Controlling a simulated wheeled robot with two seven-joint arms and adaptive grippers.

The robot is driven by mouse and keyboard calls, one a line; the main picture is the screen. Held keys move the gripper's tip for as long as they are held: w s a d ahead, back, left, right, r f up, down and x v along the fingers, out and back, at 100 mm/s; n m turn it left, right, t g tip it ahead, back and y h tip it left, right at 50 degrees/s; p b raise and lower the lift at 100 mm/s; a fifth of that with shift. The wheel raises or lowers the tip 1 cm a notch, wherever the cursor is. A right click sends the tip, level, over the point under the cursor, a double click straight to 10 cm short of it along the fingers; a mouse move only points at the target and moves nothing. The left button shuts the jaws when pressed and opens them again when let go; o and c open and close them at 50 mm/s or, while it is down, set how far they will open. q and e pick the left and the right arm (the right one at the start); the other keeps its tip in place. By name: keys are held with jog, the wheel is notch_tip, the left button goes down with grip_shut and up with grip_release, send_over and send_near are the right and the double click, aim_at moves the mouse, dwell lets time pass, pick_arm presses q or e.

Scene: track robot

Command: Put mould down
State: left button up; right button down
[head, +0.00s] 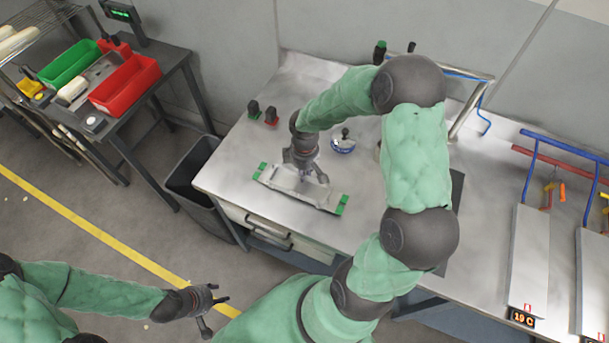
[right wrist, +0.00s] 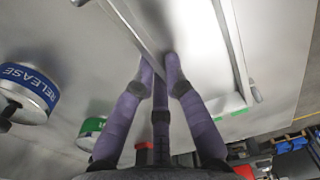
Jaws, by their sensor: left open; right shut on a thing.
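The mould (head: 323,197) is a long silver tray with green ends, lying level at the workbench's front left. I cannot tell whether it touches the bench top or hangs just above it. My right gripper (head: 309,177) comes down from above and is shut on the mould near its middle. In the right wrist view, the purple fingers (right wrist: 160,72) close on a thin long wall of the mould (right wrist: 205,45). My left gripper (head: 214,308) is open and empty, low over the floor left of the bench.
The workbench (head: 235,165) has free room around the mould. A blue-banded RELEASE tin (head: 343,144) stands behind it, also in the right wrist view (right wrist: 28,92). Small dark and red items (head: 271,117) stand at the back left. A dark bin (head: 192,172) stands beside the bench.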

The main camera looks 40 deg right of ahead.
jog(key=shift+f, duration=0.6)
jog(key=shift+f, duration=0.15)
jog(key=c, duration=1.3)
grip_release()
jog(key=shift+r, duration=0.4)
notch_tip(320, 180, up, 12)
jog(key=p, duration=0.2)
jog(key=shift+f, duration=0.25)
